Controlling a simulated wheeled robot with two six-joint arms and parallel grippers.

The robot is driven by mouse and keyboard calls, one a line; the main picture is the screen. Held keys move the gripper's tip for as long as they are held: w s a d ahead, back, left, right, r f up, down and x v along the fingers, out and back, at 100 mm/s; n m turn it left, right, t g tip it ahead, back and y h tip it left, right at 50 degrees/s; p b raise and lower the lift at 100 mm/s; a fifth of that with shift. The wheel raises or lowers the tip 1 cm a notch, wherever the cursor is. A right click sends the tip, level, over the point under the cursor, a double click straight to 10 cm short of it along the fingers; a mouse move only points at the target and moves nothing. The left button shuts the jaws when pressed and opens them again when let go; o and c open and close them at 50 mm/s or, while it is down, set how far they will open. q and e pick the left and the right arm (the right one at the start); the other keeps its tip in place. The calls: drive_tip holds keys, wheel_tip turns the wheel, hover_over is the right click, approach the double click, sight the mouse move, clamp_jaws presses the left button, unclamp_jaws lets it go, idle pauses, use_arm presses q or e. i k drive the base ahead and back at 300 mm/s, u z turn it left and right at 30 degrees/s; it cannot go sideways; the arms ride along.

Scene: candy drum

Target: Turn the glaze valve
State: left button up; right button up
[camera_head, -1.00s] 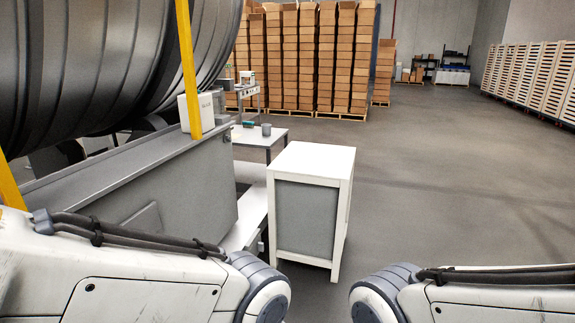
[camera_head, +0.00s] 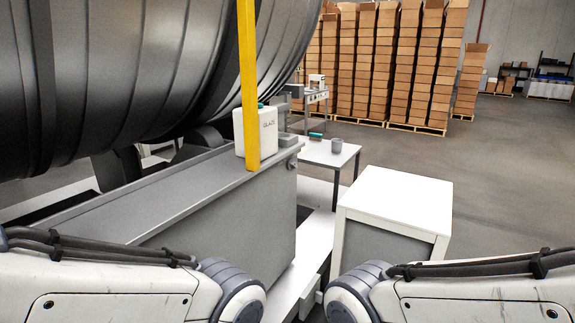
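A white container marked GLAZE (camera_head: 262,133) stands on the far end of the grey drum base (camera_head: 225,195), partly behind a yellow post (camera_head: 248,85). Grey fittings (camera_head: 287,138) sit just right of the container. I cannot make out a valve handle for certain. The large dark ribbed drum (camera_head: 150,70) fills the upper left. Only the upper links of my two arms show at the bottom. Both grippers are out of view.
A white-topped cabinet (camera_head: 395,198) stands close in front at the right. Behind it a small table (camera_head: 325,152) holds a grey cup (camera_head: 337,146) and a green item (camera_head: 316,136). Stacked cardboard boxes (camera_head: 390,65) stand at the back. Open floor lies at the right.

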sight(290, 164)
drive_tip(key=z, duration=0.45)
drive_tip(key=k, duration=0.55)
drive_tip(key=z, duration=0.75)
drive_tip(key=i, duration=0.8)
drive_tip(key=u, duration=1.05)
drive_tip(key=i, duration=0.85)
drive_tip(key=u, duration=0.9)
